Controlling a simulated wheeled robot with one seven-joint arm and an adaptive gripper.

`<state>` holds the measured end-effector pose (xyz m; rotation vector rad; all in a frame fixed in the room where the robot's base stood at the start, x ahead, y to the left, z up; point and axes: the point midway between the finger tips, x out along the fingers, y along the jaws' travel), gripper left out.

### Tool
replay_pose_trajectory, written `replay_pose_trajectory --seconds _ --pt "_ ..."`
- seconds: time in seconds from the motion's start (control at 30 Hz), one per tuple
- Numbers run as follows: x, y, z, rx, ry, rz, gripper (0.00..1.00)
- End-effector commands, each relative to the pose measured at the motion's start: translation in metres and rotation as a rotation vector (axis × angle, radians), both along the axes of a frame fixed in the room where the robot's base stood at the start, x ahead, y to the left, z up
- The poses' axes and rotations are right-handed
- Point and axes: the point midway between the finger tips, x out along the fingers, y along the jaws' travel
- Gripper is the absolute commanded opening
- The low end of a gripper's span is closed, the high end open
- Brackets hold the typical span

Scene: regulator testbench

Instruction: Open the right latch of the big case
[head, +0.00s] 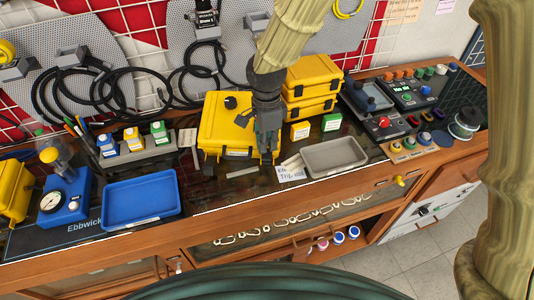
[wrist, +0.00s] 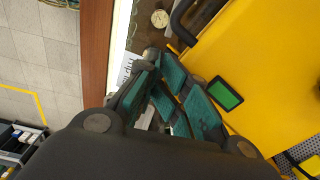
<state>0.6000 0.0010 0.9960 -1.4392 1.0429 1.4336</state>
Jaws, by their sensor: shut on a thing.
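The big case (head: 212,125) is yellow and stands closed on the bench in the head view. In the wrist view its yellow shell (wrist: 260,50) fills the right side, with a dark carry handle (wrist: 183,22) at the top. My gripper (head: 268,152) reaches down from above to the case's front right edge. In the wrist view my gripper (wrist: 172,95) has its teal-padded fingers close together against the case's front side. It is shut on the right latch, which the fingers hide almost fully. I cannot tell the latch's angle.
Smaller stacked yellow cases (head: 312,75) stand right of the big case. A grey tray (head: 335,157) and a white card (head: 290,173) lie just right of my gripper. A blue tray (head: 140,203) lies at left. The bench front edge is close.

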Motion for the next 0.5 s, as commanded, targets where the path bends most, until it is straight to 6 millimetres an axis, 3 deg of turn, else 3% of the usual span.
replay_pose_trajectory --seconds 0.5 --pt "0.0005 -0.0011 -0.0137 -0.001 0.000 0.000 0.00"
